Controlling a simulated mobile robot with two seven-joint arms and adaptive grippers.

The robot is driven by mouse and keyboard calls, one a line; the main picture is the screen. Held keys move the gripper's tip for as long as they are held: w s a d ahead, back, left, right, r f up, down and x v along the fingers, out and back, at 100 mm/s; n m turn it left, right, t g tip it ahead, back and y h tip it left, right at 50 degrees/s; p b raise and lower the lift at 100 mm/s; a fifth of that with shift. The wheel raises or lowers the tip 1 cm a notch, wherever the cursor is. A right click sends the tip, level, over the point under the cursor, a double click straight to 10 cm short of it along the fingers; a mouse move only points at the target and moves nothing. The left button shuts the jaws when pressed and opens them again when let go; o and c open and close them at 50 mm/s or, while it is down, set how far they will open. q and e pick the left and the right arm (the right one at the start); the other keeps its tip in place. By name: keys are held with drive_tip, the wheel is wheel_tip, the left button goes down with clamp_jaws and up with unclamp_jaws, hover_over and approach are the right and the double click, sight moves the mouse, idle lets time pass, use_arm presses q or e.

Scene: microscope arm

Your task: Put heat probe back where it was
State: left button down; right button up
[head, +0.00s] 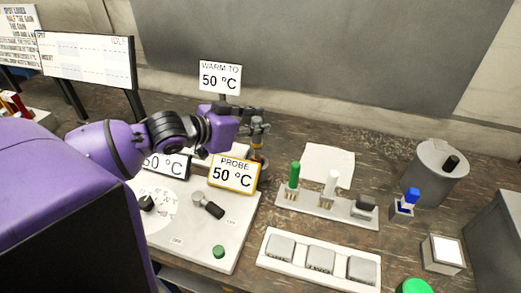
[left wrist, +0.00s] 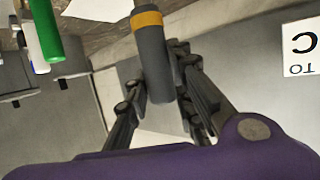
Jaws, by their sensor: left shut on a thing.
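The heat probe, a dark grey cylinder with a yellow-orange band, shows in the left wrist view (left wrist: 153,60) between my left gripper's fingers (left wrist: 163,92). In the head view my left gripper (head: 257,124) is shut on it, behind the hot plate (head: 215,248), and the probe's lower part (head: 257,146) points down. What its lower end touches is hidden behind the probe sign (head: 232,173), which reads 50 °C. A sign above reads WARM TO 50 °C (head: 220,77). My right gripper is not in view.
A light rack (head: 322,207) holds a green tool (head: 294,175), a white tool (head: 331,183) and a dark grey piece (head: 364,206). A tray with three grey blocks (head: 320,259) lies in front.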

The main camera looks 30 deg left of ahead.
sight(253, 143)
use_arm(q)
wheel_tip(253, 143, down, 2)
drive_tip(key=shift+f, duration=1.95)
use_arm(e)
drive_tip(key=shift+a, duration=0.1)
use_arm(q)
drive_tip(key=shift+f, duration=0.1)
drive_tip(key=c, duration=1.6)
unclamp_jaws()
drive_tip(key=shift+o, duration=0.4)
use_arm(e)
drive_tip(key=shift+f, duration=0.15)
